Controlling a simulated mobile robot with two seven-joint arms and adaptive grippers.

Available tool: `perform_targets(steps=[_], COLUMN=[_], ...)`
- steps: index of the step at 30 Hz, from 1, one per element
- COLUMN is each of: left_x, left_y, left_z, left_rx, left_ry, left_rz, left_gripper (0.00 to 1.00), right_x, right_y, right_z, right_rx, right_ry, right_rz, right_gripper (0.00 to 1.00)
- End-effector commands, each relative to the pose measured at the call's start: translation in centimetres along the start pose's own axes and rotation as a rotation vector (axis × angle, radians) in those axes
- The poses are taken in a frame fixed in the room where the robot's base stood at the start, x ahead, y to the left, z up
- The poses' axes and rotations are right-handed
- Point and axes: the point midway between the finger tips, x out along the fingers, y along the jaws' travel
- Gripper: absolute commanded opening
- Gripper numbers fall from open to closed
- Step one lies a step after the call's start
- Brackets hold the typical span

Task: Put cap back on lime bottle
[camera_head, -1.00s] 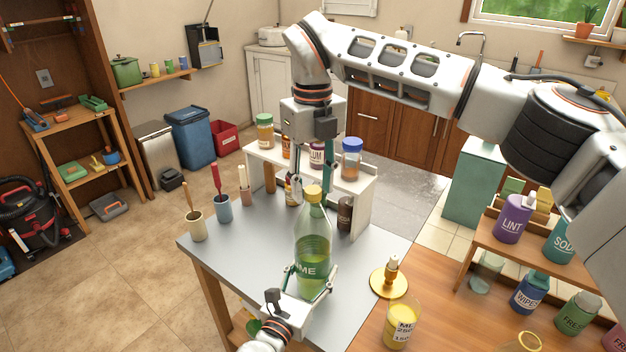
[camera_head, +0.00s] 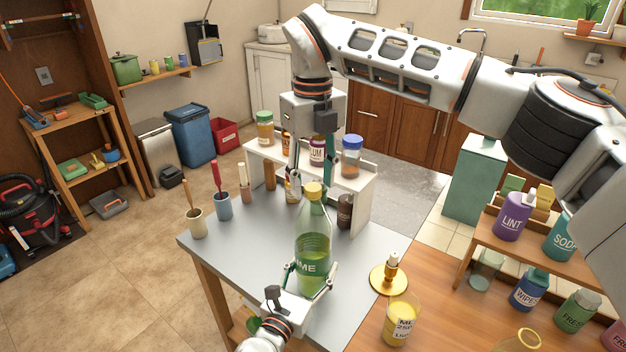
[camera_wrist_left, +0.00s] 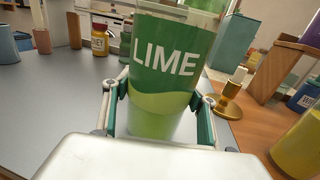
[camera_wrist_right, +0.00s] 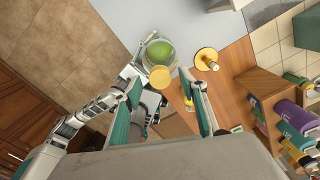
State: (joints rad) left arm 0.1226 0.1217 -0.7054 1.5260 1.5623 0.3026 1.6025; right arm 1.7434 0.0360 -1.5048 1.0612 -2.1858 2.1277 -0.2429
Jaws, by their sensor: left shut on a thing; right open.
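The lime bottle (camera_head: 312,240) is clear green with a green label and stands upright on the grey tabletop (camera_head: 255,240). A yellow cap (camera_head: 314,191) sits on top of its neck; the right wrist view shows this cap (camera_wrist_right: 160,77) from above. How tightly it is seated cannot be told. My left gripper (camera_head: 312,283) is shut on the bottle's lower body, its fingers on both sides of the label in the left wrist view (camera_wrist_left: 160,100). My right gripper (camera_head: 311,180) points down above the bottle, open and empty, with the cap between its spread fingers in the right wrist view.
A white shelf (camera_head: 362,205) with jars stands just behind the bottle. Cups with tools (camera_head: 223,207) stand at the left. A gold candle holder (camera_head: 389,281) and a glass of yellow liquid (camera_head: 400,322) are to the right. The tabletop's left front is clear.

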Motion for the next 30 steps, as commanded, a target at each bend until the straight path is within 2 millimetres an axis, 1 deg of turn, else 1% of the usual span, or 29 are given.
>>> perform_targets(steps=[5, 12, 16, 21, 30], left_x=[0.0, 0.0, 0.0, 0.0, 0.0], left_y=[0.0, 0.0, 0.0, 0.0, 0.0], left_z=[0.0, 0.0, 0.0, 0.0, 0.0], left_rx=[0.0, 0.0, 0.0, 0.0, 0.0], left_ry=[0.0, 0.0, 0.0, 0.0, 0.0], left_rz=[0.0, 0.0, 0.0, 0.0, 0.0], left_gripper=[0.0, 0.0, 0.0, 0.0, 0.0], right_x=[-3.0, -7.9, -9.9, -11.2, -11.5], right_y=[0.0, 0.0, 0.0, 0.1, 0.0], right_z=[0.1, 0.1, 0.0, 0.0, 0.0], right_rx=[0.002, 0.002, 0.003, 0.001, 0.0], right_ry=[-0.004, -0.004, -0.003, -0.001, 0.0], right_rz=[-0.004, -0.004, -0.003, -0.001, 0.0], right_gripper=[0.42, 0.42, 0.42, 0.42, 0.42])
